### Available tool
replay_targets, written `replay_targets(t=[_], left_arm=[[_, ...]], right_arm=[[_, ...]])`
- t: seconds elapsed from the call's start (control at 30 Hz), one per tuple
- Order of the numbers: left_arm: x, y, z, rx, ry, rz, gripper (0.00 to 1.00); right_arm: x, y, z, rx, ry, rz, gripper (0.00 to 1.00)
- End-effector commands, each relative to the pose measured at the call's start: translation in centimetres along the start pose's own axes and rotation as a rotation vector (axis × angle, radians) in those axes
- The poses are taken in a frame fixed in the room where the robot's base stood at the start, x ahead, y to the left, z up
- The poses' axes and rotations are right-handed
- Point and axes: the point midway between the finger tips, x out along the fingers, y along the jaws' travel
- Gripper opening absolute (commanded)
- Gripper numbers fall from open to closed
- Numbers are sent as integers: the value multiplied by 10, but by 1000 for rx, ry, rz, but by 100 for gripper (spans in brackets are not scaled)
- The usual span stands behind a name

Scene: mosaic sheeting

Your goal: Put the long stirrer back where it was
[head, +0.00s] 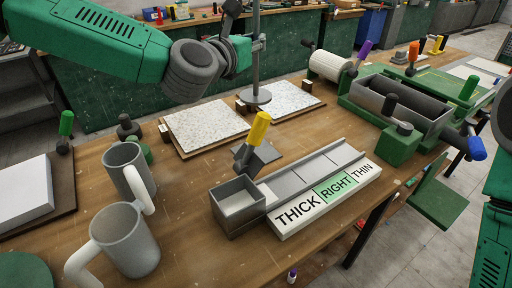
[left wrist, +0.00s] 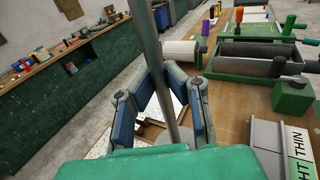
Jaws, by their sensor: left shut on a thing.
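The long stirrer (head: 256,62) is an upright grey rod with a flat round disc at its lower end. My left gripper (head: 258,43) is shut on its shaft, and the disc hangs near the two speckled sheets at the back. Two grey jugs with pale handles, a rear one (head: 125,170) and a front one (head: 122,240), stand at the left of the table, apart from the stirrer. My right gripper is out of view.
The speckled sheets (head: 205,126) lie on boards below the stirrer. A grey box (head: 238,207) adjoins a THICK/RIGHT/THIN gauge (head: 325,195) at front centre. A green-framed roller machine (head: 400,105) stands at right. Bare wood (head: 185,185) lies between jugs and box.

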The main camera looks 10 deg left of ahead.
Motion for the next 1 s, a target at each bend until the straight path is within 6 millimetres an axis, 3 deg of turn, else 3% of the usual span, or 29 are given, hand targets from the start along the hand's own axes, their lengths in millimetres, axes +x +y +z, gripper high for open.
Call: replay_targets(t=[0.1, 0.3, 0.6, 1.0], left_arm=[[-2, -2, -29, 2, -2, -3, 0], [0, 1, -68, -2, -2, -5, 0], [1, 0, -116, -3, -2, -8, 0], [2, 0, -160, -2, -3, -8, 0]], right_arm=[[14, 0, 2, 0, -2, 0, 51], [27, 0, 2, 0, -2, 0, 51], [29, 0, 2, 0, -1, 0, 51], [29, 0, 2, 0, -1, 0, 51]])
